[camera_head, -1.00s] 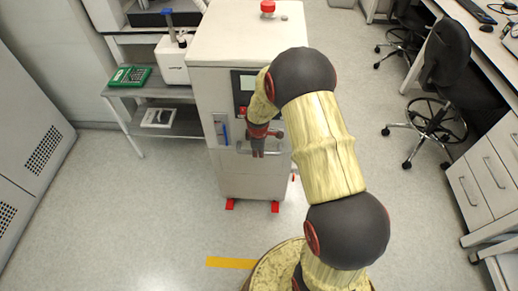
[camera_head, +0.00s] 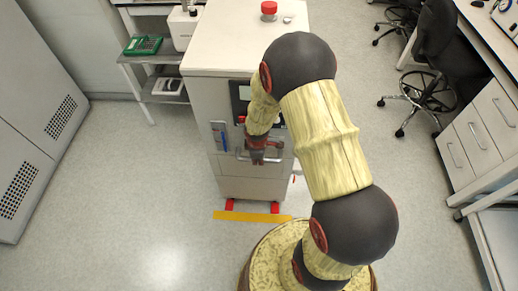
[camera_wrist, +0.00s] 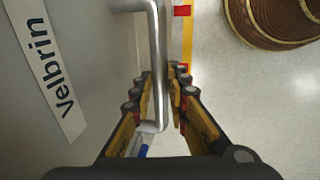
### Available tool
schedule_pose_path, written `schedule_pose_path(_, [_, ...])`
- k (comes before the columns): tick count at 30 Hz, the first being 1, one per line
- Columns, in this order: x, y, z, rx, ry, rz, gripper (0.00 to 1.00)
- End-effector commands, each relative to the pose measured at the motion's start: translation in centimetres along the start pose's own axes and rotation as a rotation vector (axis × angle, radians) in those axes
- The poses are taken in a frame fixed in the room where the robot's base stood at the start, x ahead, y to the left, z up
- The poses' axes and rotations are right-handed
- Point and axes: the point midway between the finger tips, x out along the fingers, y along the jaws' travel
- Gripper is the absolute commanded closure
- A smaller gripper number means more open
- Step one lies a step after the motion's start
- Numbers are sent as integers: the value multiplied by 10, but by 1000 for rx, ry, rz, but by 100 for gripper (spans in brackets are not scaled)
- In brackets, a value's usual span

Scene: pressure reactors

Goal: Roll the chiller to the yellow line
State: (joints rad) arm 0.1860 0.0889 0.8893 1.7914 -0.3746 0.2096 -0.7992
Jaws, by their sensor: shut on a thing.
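The chiller (camera_head: 205,100) is a tall white-grey cabinet standing upright in front of me, with red feet at its front bottom edge. Its metal bar handle (camera_wrist: 158,60) runs across the front. My gripper (camera_head: 259,157) is shut on this handle, and the wrist view shows its fingers (camera_wrist: 160,95) on both sides of the bar. The yellow line (camera_head: 235,215) lies on the floor right at the chiller's red feet. My arm hides part of the chiller's front and its small screen.
A red knob (camera_head: 269,8) sits on the chiller's top. A side table (camera_head: 150,62) with a green rack (camera_head: 143,45) stands at the left back. Office chairs (camera_head: 430,75) and a drawer desk (camera_head: 480,140) are at right. Floor is clear at left.

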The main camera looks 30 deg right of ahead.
Motion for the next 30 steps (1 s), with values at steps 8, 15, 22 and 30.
schedule_pose_path(8, [-7,-46,1,-4,-1,1,100])
schedule_pose_path(15, [-13,-63,0,-2,3,7,100])
schedule_pose_path(22, [-15,-69,0,0,2,5,100])
schedule_pose_path(30, [-16,-66,-1,0,3,8,83])
